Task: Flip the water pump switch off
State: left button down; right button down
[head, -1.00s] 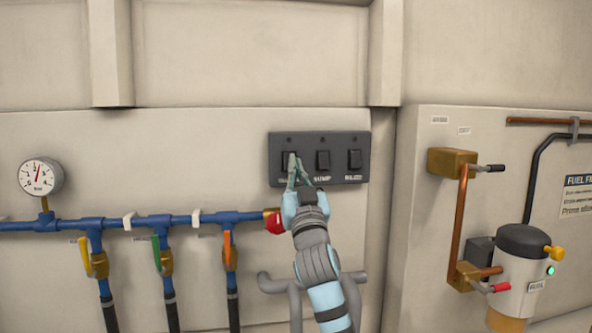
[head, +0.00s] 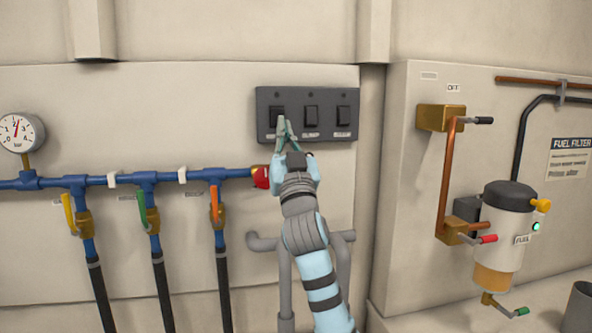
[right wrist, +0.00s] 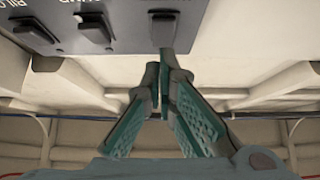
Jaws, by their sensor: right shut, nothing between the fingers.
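A dark switch panel (head: 306,128) with three black rocker switches is on the wall. My right gripper (head: 282,122) is shut and empty, its fingertips at the lower part of the left rocker switch (head: 276,112). The middle rocker switch (head: 311,116) and right rocker switch (head: 343,116) are clear of it. In the right wrist view the fingertips (right wrist: 166,56) meet just by a rocker switch (right wrist: 165,28); I cannot tell whether they touch. The gripper partly hides the left label. The small labels are too blurred to read surely. My left gripper is not in view.
A blue pipe (head: 140,179) with yellow, green and orange valve handles runs left of the panel, ending at a red part (head: 261,177) close to my right gripper. A pressure gauge (head: 20,133) is far left. A fuel filter (head: 503,230) and copper pipe stand right.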

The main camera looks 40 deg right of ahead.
jog(key=w+f+b+v, duration=0.1)
jog(key=b+v, duration=0.2)
jog(key=v, duration=0.7)
jog(key=shift+w+d+f, duration=0.15)
jog(key=shift+d+f, duration=0.15)
jog(key=shift+d, duration=0.05)
jog(key=shift+w, duration=0.1)
